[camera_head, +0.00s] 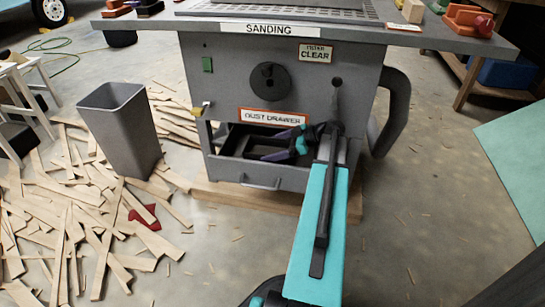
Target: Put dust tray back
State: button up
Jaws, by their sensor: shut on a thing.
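The grey dust tray (229,171) sits low in the front opening of the sanding table (229,90), under the "DUST DRAWER" label. Its front panel with a bar handle (262,184) faces me, and a dark gap shows above the panel. My gripper (272,145), dark with purple parts, reaches into this gap from the right. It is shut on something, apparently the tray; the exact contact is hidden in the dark. I cannot tell how far in the tray sits. My teal arm covers the right end of the opening.
A tall grey bin (122,135) stands on the floor at left among many scattered wood strips (95,235). A red scrap (143,215) lies nearby. A curved grey hose (397,110) runs down the table's right side. The concrete floor at right is mostly clear.

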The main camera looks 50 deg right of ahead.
jog(key=shift+w+d+f+b, duration=0.15)
jog(key=shift+f+b, duration=0.5)
jog(key=shift+f, duration=0.45)
jog(key=shift+w+d+f+b, duration=0.15)
jog(key=shift+f+b, duration=0.45)
jog(key=shift+f, duration=0.5)
jog(key=shift+s, duration=0.1)
jog(key=o, duration=1)
jog(key=shift+o, duration=0.2)
jog(key=shift+f, duration=0.15)
jog(key=p+v, duration=0.5)
jog(key=v, duration=0.8)
jog(key=shift+s+r, duration=0.2)
jog(key=shift+s, duration=0.15)
